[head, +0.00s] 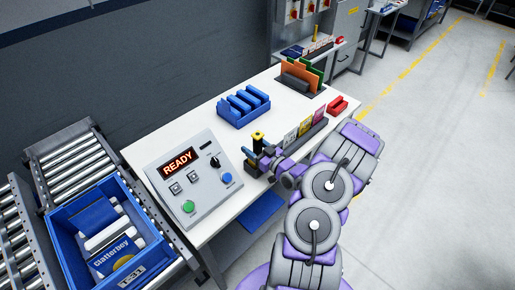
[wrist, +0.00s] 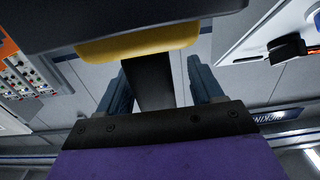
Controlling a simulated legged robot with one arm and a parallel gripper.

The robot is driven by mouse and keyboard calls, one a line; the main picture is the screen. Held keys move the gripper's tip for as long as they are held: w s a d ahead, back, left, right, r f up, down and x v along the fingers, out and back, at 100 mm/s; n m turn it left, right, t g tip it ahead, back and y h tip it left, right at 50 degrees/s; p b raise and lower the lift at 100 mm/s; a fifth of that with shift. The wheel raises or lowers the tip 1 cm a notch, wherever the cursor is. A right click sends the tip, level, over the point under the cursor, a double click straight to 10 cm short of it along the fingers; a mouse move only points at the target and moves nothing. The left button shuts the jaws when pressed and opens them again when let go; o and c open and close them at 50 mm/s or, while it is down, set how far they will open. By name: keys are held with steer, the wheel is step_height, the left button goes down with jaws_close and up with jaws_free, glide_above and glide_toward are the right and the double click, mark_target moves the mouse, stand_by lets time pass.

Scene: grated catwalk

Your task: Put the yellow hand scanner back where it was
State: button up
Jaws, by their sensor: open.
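The yellow hand scanner (head: 258,136) is upright near the front edge of the white table, right of the control panel. In the wrist view its yellow and black head (wrist: 138,42) fills the top of the picture, and its dark handle (wrist: 152,82) stands between my fingers. My gripper (head: 262,157) is open around the handle; a gap shows on the handle's right side. My gripper also shows in the wrist view (wrist: 162,85). The scanner's lower end is hidden, so I cannot tell what it rests on.
A grey control panel (head: 191,180) reading READY is left on the white table (head: 190,126). A blue rack (head: 230,122), a folder holder (head: 297,82) and a red box (head: 340,107) stand further back. A card strip (head: 308,140) is close to my arm. A blue tote (head: 75,256) sits on rollers.

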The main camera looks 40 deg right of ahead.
steer(key=shift+s+d, duration=0.2)
steer(key=shift+s, duration=0.25)
steer(key=s+d+p, duration=0.1)
steer(key=s, duration=1)
steer(key=shift+p, duration=0.3)
